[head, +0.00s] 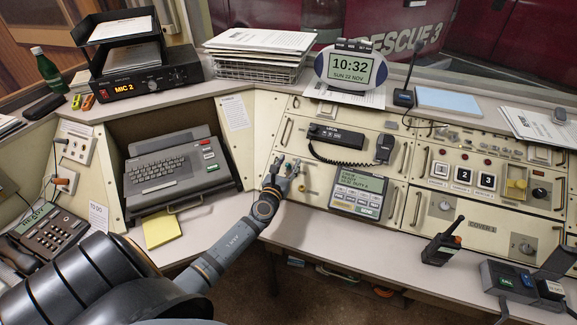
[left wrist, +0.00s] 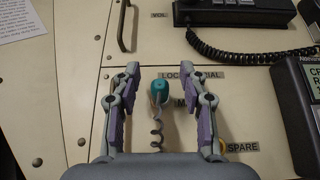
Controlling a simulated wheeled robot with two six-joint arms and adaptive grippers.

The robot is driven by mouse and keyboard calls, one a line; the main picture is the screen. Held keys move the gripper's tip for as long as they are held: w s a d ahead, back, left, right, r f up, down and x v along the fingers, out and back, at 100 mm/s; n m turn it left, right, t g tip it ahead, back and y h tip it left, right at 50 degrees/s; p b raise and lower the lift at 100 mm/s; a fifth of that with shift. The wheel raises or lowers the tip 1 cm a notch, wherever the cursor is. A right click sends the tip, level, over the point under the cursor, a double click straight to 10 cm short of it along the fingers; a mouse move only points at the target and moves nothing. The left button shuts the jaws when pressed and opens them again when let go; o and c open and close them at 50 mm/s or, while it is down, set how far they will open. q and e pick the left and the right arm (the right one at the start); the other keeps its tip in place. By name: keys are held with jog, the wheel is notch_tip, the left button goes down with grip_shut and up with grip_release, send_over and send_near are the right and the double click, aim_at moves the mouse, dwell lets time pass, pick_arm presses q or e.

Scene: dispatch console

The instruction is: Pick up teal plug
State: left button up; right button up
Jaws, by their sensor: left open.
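My left gripper (left wrist: 160,92) is open, one finger on each side of the plug, with a gap on both sides. In the head view my left gripper (head: 282,168) is at the panel, left of the keypad unit, and mostly hides the plug. My right gripper is not in view.
A black handset (head: 336,136) with a coiled cord is above right of my left gripper. A keypad unit (head: 358,194) is close on the right. A metal handle (left wrist: 121,25) is at upper left. A yellow ring (left wrist: 220,146) is near the SPARE label. A typewriter-like keyboard (head: 160,172) stands left.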

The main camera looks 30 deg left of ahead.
pick_arm(q)
jog(key=shift+r, duration=0.1)
jog(key=shift+c, duration=0.9)
grip_shut()
jog(key=shift+r+p, duration=0.35)
jog(key=shift+r, duration=0.05)
notch_tip(320, 180, up, 4)
jog(key=shift+f+p, duration=0.25)
jog(key=shift+p, duration=1)
jog(key=s+d+r+p, duration=0.3)
jog(key=s+r, duration=0.5)
jog(key=s, duration=0.5)
jog(key=shift+s+d+r, duration=0.15)
jog(key=shift+s+r, duration=0.25)
